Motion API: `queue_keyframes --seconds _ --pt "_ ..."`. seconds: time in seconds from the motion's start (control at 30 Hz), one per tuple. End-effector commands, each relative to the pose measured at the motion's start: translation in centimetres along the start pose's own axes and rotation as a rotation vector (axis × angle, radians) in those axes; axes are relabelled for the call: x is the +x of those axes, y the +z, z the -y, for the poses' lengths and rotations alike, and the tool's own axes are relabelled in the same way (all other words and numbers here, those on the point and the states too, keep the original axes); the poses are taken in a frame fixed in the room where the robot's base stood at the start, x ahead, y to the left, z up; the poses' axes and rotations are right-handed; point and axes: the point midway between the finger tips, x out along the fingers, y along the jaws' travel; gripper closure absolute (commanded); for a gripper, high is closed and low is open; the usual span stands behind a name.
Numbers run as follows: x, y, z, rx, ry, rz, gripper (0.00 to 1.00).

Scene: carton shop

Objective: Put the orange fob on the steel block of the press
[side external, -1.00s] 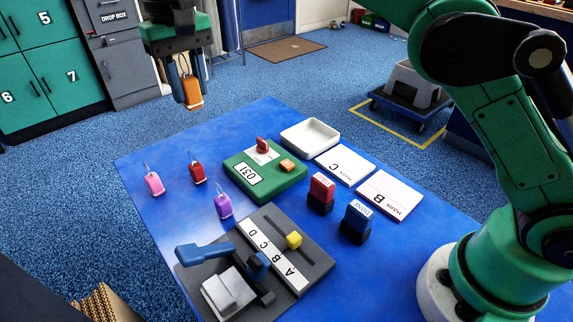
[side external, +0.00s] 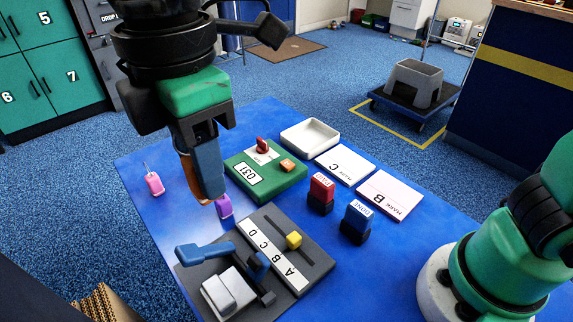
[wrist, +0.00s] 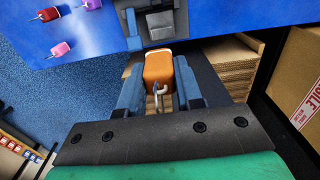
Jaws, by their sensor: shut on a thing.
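My gripper (wrist: 158,92) is shut on the orange fob (wrist: 159,68), which sits between its two blue fingers in the wrist view. In the side view the gripper (side external: 207,190) is above the table, and only a sliver of the orange fob (side external: 188,175) shows behind the fingers. The press, with a blue lever (side external: 204,251), stands at the table's near corner. Its steel block (side external: 229,291) is a light grey block that looks bare, below and to the right of the gripper in the side view. The steel block also shows beyond the fob in the wrist view (wrist: 160,24).
A pink fob (side external: 154,184) and a purple fob (side external: 224,206) stand on the blue table (side external: 260,115). A lettered strip with a yellow slider (side external: 293,240) lies beside the press. A green numbered base (side external: 265,172), two stamps (side external: 321,193), cards and a white tray (side external: 310,135) lie farther off.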

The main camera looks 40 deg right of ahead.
Motion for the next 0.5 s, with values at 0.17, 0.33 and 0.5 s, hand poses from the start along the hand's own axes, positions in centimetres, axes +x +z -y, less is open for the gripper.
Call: queue_keyframes --seconds 0.17,0.33,0.5 --pt "4.1 0.0 0.0 0.000 0.000 0.000 1.00" --pt "8.3 0.0 0.0 0.002 0.000 0.000 1.00" --pt "12.2 0.0 -0.1 0.002 0.000 0.000 1.00"
